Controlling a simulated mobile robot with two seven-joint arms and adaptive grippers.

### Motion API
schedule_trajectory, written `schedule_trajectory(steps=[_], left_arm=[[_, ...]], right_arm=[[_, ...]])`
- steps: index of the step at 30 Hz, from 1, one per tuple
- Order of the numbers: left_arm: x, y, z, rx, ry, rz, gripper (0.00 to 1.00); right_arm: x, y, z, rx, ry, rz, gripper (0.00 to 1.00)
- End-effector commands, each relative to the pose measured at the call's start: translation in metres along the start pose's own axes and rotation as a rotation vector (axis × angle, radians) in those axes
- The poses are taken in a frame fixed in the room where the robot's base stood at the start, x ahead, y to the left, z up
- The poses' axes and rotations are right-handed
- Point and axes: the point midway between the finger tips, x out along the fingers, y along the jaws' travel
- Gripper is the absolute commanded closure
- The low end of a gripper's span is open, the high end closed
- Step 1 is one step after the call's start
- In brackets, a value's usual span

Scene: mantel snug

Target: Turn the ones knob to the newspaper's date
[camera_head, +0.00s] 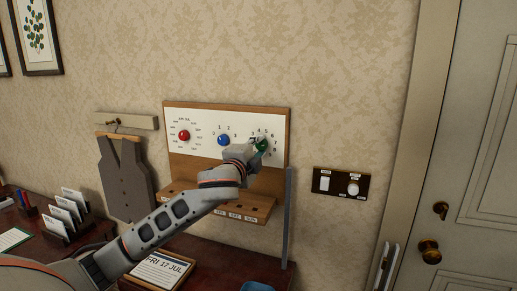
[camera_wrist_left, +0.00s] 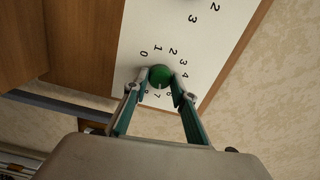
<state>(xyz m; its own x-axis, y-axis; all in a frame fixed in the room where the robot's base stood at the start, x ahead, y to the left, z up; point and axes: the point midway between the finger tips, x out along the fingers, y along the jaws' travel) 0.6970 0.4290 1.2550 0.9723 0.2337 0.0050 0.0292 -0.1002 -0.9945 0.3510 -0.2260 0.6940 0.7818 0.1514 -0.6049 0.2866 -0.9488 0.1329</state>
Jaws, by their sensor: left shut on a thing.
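The green ones knob (camera_head: 262,145) is at the right end of the white dial panel (camera_head: 205,149), with digits around it. My left gripper (camera_head: 257,147) is shut on it. In the left wrist view the green knob (camera_wrist_left: 161,74) sits between the two fingertips (camera_wrist_left: 160,90). A small pale mark seems to show on its side towards the 7, but the exact reading is hard to tell. A page reading FRI 17 JUL (camera_head: 161,270) lies on the desk, partly behind my left arm. My right gripper is not in view.
A blue knob (camera_head: 223,140) and a red knob (camera_head: 184,135) are on the same panel. A wooden ledge (camera_head: 262,206) with small labels is below. A switch plate (camera_head: 341,185) is right of the panel, near a door (camera_head: 470,150). A grey waistcoat (camera_head: 126,180) hangs left.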

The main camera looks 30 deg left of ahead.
Motion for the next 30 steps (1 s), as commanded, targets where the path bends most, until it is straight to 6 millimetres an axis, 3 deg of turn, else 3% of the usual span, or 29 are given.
schedule_trajectory(steps=[22,23,24,30], left_arm=[[0.0001,0.0008,0.0004,0.087,0.000,0.001,0.96],[0.0001,0.0008,0.0004,0.087,0.000,0.001,0.69],[0.0001,0.0007,0.0004,0.087,0.000,0.001,0.59],[0.0001,0.0004,0.0002,0.087,0.000,0.001,0.57]], right_arm=[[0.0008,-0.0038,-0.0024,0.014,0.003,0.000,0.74],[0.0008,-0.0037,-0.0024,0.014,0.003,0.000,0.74],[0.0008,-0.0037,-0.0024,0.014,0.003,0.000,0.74],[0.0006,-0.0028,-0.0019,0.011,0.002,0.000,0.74]])
